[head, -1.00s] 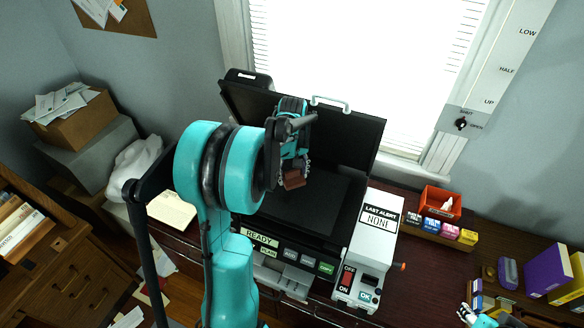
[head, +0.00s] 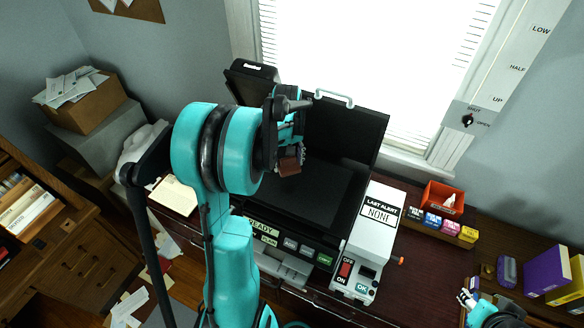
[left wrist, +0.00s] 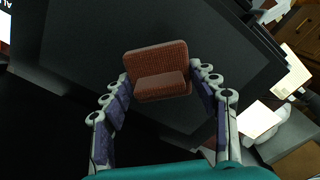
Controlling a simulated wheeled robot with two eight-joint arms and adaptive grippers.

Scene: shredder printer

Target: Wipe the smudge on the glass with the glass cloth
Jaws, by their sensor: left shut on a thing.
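My left gripper (head: 291,148) is shut on the brown glass cloth (head: 289,166). The cloth also shows in the left wrist view (left wrist: 158,72), folded and ribbed, between the two fingertips. The scanner lid of the printer (head: 343,128) stands open. The dark glass bed (head: 312,190) lies below and in front of it. The gripper and cloth are over the bed's left part; I cannot tell whether the cloth touches the glass. I cannot make out the smudge. My right gripper (head: 466,299) is at the lower right edge, small and partly cut off.
A white unit (head: 376,225) with OFF/ON and OK controls stands right of the printer. An orange box (head: 443,197) and several coloured cartridges are further right. A purple box (head: 548,270) is at the far right. The window is behind the lid.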

